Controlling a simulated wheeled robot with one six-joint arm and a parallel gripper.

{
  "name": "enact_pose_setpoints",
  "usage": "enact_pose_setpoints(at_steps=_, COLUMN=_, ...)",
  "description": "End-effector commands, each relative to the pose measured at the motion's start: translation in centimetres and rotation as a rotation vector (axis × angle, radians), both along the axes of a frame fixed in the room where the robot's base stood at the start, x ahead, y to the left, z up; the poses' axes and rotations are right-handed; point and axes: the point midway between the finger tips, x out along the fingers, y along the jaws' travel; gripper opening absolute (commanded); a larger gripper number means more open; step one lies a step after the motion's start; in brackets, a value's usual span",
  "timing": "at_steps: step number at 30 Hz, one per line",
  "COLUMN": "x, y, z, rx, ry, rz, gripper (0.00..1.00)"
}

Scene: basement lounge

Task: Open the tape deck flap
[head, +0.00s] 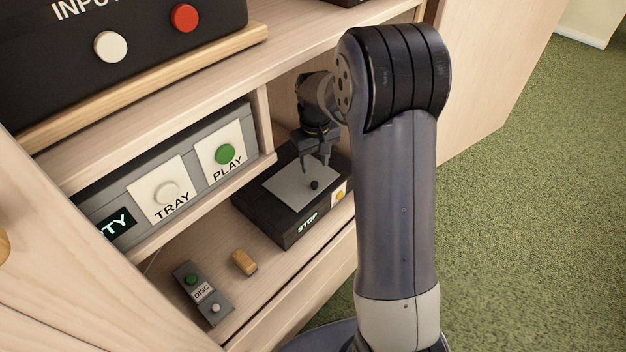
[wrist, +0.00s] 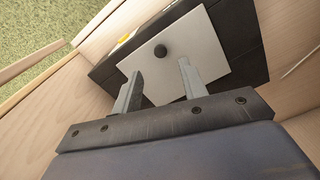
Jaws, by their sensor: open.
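The tape deck (head: 291,222) is a black box on the lower shelf, with a lit STOP label and a yellow button (head: 340,195) on its front. Its flap (head: 290,185) is a light grey panel on top with a small black knob (head: 314,185). The flap looks flat and shut. In the wrist view the flap (wrist: 205,50) and knob (wrist: 160,52) lie just beyond my fingertips. My gripper (head: 316,168) is open and empty above the flap; it also shows in the wrist view (wrist: 160,75).
A grey device with TRAY and PLAY buttons (head: 224,154) sits on the shelf at left. A DISC remote (head: 203,292) and a small tan block (head: 244,262) lie on the lower shelf. A shelf board and cabinet side close in around my arm. Green carpet lies right.

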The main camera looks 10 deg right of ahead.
Motion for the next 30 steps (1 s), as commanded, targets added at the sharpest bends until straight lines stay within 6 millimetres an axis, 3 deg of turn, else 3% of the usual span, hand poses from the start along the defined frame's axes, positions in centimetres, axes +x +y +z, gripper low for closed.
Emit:
enact_pose_setpoints(at_steps=6, x=-0.1, y=0.0, z=-4.5, rx=0.0, ry=0.004, rz=-0.001, gripper=0.41)
enact_pose_setpoints(at_steps=12, x=0.0, y=0.0, z=-7.0, rx=0.0, ry=0.002, rz=-0.001, gripper=0.41)
enact_pose_setpoints(at_steps=24, x=0.0, y=0.0, z=-7.8, rx=0.0, ry=0.0, rz=-0.001, gripper=0.41)
enact_pose_setpoints(at_steps=30, x=0.0, y=0.0, z=-7.8, rx=0.0, ry=0.0, rz=-0.001, gripper=0.25)
